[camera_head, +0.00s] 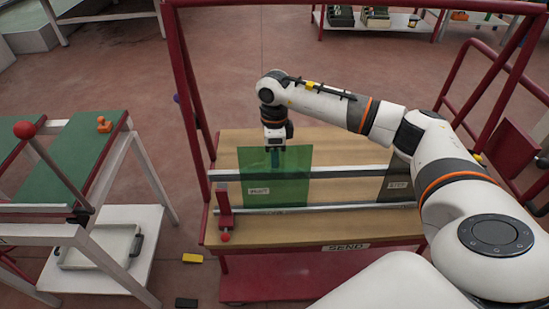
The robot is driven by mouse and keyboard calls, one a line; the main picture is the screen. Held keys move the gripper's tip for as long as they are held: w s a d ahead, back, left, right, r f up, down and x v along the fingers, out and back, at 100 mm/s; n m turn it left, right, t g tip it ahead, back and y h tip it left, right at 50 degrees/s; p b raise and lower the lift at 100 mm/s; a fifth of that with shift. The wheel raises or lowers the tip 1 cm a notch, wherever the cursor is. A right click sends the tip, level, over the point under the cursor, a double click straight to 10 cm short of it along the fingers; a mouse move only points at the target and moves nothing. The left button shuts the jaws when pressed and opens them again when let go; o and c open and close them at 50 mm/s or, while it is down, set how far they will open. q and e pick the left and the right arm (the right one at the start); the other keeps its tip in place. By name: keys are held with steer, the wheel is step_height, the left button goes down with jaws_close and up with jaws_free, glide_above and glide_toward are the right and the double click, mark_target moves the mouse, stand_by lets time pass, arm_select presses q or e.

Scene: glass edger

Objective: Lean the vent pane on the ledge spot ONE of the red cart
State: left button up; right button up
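The vent pane (290,184), a green see-through sheet with a small white label, stands nearly upright at the left part of the red cart (255,265). Its lower edge is at the front rail (330,208); whether it bears on it is hard to tell. My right gripper (275,156) comes from above and is shut on the pane's top edge, with its fingers partly seen through the glass. The label's print and any ledge spot numbers are too small to read. My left gripper is not in view.
A dark labelled pane (398,184) stands at the cart's right, partly behind my arm. Red posts frame the cart, and a red clamp-like stop (224,212) sits left of the pane. A green-topped table (45,180) is at left. Yellow (193,258) and black blocks lie on the floor.

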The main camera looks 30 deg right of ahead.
step_height(320, 180, up, 10)
steer(key=b, duration=0.1)
steer(key=shift+w+d+r, duration=0.15)
steer(key=shift+w+r, duration=0.1)
steer(key=shift+w, duration=0.1)
stand_by(0.5)
